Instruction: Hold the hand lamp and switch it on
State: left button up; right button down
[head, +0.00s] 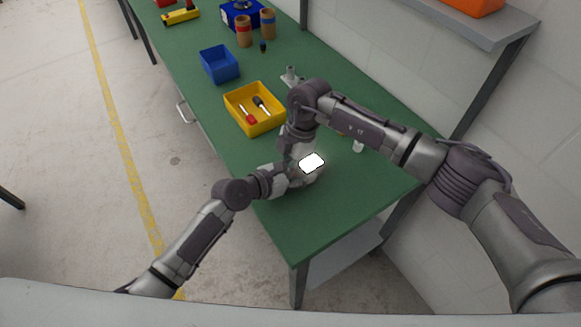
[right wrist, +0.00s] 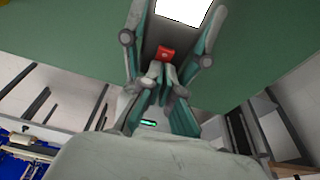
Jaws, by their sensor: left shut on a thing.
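The hand lamp (head: 312,163) shows a bright white face above the near part of the green table. In the right wrist view its dark body carries a red button (right wrist: 165,53), and its white face (right wrist: 183,11) glows at the top edge. My left gripper (head: 303,177) is shut on the lamp, its fingers on both sides of the body. My right gripper (right wrist: 161,75) points at the lamp with its fingertips close together, right by the red button; I cannot tell whether they touch it. In the head view my right arm partly hides that gripper.
On the green table (head: 290,228), a yellow bin (head: 233,100) with screwdrivers stands beyond the grippers, and a blue bin (head: 219,65) behind it. Several small items stand at the far end. A wall shelf (head: 480,25) is at the right. The table's near end is clear.

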jog(key=shift+s+f, duration=0.3)
jog(key=shift+f, duration=0.25)
jog(key=shift+w+d, duration=0.1)
jog(key=shift+d, duration=0.05)
jog(key=shift+w+d+f, duration=0.1)
jog(key=shift+w+d, duration=0.4)
jog(key=shift+d, duration=0.1)
jog(key=shift+r, duration=0.45)
jog(key=a+v, duration=0.1)
jog(key=v, duration=1.3)
jog(key=shift+r, duration=0.2)
